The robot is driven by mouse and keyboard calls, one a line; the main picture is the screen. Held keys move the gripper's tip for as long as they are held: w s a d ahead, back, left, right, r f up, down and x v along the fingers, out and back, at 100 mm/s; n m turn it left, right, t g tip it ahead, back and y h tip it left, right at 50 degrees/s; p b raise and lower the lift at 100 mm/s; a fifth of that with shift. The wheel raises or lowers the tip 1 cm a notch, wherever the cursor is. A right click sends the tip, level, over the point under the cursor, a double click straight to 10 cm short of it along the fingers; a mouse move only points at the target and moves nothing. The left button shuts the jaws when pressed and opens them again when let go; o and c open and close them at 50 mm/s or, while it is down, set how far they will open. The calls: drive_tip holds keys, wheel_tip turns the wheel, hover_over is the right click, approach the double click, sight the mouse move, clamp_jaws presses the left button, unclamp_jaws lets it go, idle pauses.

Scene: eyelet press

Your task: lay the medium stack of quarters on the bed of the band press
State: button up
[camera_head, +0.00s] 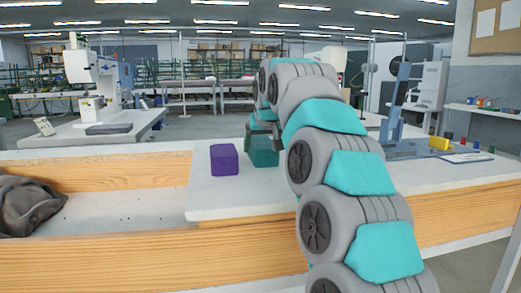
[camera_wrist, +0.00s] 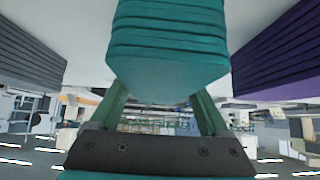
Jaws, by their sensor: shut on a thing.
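A teal stack of layered quarters (camera_head: 263,154) is at my gripper (camera_head: 264,130), above or on the white table. In the wrist view the teal stack (camera_wrist: 168,45) lies between my two green fingers, and the gripper is shut on it. A purple stack (camera_head: 225,160) stands on the table just left of it; it shows at the right in the wrist view (camera_wrist: 280,60). A dark grey stack (camera_wrist: 28,57) shows at the left of the wrist view; my arm hides it in the head view. A blue upright press (camera_head: 398,105) stands at the right with a flat blue-grey bed (camera_head: 410,150).
My arm crosses the white table top (camera_head: 235,204) and hides its middle. A dark cloth (camera_head: 28,205) lies in the wooden-edged bay at left.

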sight(261, 140)
clamp_jaws()
drive_tip(key=shift+r, duration=0.2)
drive_tip(key=shift+r+p, duration=0.45)
drive_tip(key=shift+r, duration=1.1)
drive_tip(key=shift+s+d+r, duration=0.15)
drive_tip(key=shift+s+d, duration=0.1)
drive_tip(key=shift+s, duration=0.4)
drive_tip(key=shift+s+d+b, duration=0.15)
drive_tip(key=shift+s+b, duration=0.25)
drive_tip(key=shift+s, duration=0.1)
drive_tip(key=s+d, duration=0.1)
drive_tip(key=s, duration=0.2)
drive_tip(key=s+d, duration=0.1)
drive_tip(key=s, duration=0.3)
drive_tip(key=s+d+r+b, duration=0.1)
drive_tip(key=s, duration=0.3)
drive_tip(key=shift+s+d+r, duration=0.1)
drive_tip(key=shift+s+d, duration=0.1)
drive_tip(key=shift+d, duration=0.15)
drive_tip(key=shift+s+d, duration=0.2)
drive_tip(key=shift+s, duration=0.6)
